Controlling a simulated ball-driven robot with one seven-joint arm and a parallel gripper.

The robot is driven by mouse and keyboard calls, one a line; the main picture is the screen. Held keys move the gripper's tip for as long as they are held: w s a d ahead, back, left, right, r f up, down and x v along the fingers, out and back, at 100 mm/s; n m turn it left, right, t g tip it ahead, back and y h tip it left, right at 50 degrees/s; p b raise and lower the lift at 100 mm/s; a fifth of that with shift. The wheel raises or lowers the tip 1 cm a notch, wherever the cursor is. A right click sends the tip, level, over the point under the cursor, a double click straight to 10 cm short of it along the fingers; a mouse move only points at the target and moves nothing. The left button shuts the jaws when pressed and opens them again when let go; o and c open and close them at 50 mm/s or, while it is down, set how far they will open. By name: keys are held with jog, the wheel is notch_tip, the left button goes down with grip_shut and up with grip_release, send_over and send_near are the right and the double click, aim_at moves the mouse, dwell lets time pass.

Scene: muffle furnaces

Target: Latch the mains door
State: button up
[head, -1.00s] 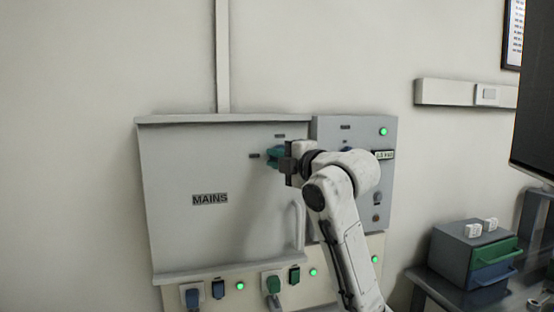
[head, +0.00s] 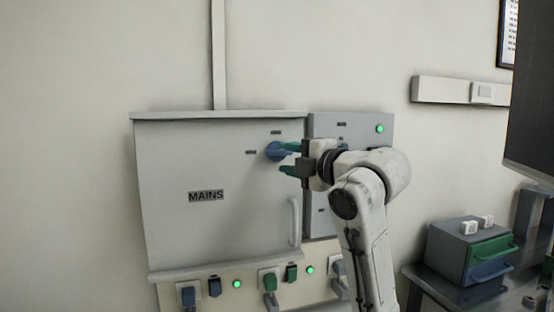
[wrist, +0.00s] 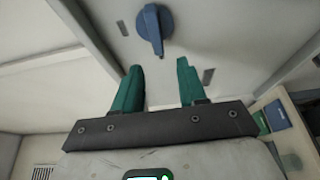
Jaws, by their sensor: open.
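The grey mains door (head: 205,235), lettered MAINS, hangs on the wall cabinet and looks closed, with a pale bar handle (head: 294,222) at its lower right. A blue turn latch (head: 274,152) sits near its upper right; it also shows in the wrist view (wrist: 152,22), its grip pointing roughly toward my gripper. Small dark labels lie above and left of the latch in the head view. My gripper (head: 289,158), with teal fingers, is open and empty just right of the latch. In the wrist view my gripper (wrist: 159,82) is apart from the latch.
A grey control panel (head: 380,145) with a green lamp adjoins the door's right side, partly hidden by my arm. Sockets with plugs (head: 270,282) and lit lamps run below. A drawer box (head: 455,250) stands on a dark table at right. A dark screen is at the right edge.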

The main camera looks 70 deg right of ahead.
jog(key=shift+b+v, duration=1.8)
jog(key=shift+v, duration=0.6)
